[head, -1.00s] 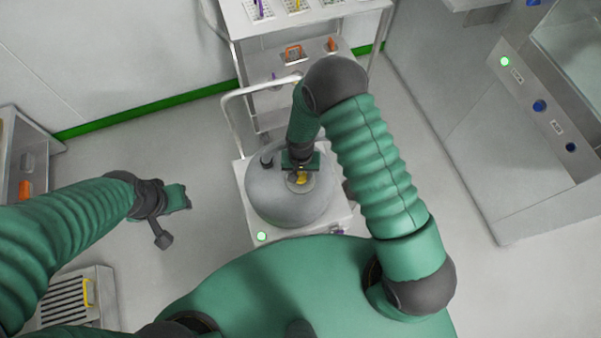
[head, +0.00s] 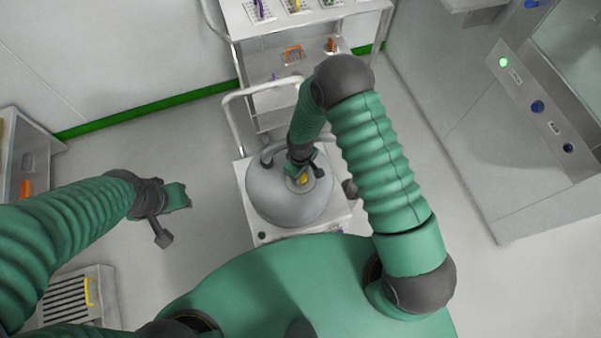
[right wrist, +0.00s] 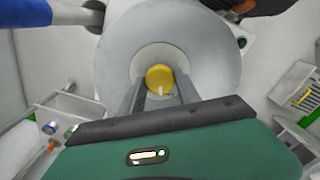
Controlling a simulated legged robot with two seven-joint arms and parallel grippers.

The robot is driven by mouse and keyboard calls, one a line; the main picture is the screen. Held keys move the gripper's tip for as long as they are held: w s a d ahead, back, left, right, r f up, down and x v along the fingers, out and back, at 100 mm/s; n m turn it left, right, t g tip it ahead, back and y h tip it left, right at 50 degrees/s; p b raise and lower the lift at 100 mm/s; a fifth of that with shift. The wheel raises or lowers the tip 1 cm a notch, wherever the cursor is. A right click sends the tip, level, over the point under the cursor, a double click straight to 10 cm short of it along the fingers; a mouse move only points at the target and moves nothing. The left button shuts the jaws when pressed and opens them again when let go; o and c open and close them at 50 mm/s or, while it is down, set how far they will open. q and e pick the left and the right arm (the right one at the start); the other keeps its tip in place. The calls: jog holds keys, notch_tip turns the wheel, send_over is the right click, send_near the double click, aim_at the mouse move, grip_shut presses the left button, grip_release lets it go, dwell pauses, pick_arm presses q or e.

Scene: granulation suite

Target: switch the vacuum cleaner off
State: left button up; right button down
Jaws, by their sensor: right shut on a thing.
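The vacuum cleaner is a grey drum (head: 270,198) on a white wheeled base (head: 335,218) with a bent handle. A yellow knob (head: 303,178) sits in a pale disc on its top; it also shows in the right wrist view (right wrist: 158,78). My right gripper (right wrist: 162,92) is shut on the yellow knob from above, one finger at each side. The small round lamp (head: 262,236) at the base's front corner looks dark. My left gripper (head: 177,197) hangs over bare floor at the left, away from the cleaner; its jaws are not clear.
A metal trolley (head: 240,22) with racks and tools stands behind the cleaner. A steel cabinet (head: 470,165) with a lit green lamp and blue buttons is at the right. A grey slatted box (head: 65,300) is at lower left. Floor is free between it and the cleaner.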

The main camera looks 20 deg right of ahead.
jog(key=shift+w+r+n, duration=0.1)
jog(key=shift+n, duration=1.9)
jog(key=c, duration=0.9)
grip_release()
jog(key=shift+o, duration=0.2)
notch_tip(320, 180, up, 17)
jog(key=p, duration=0.1)
jog(key=shift+p, duration=0.4)
jog(key=shift+f, duration=0.2)
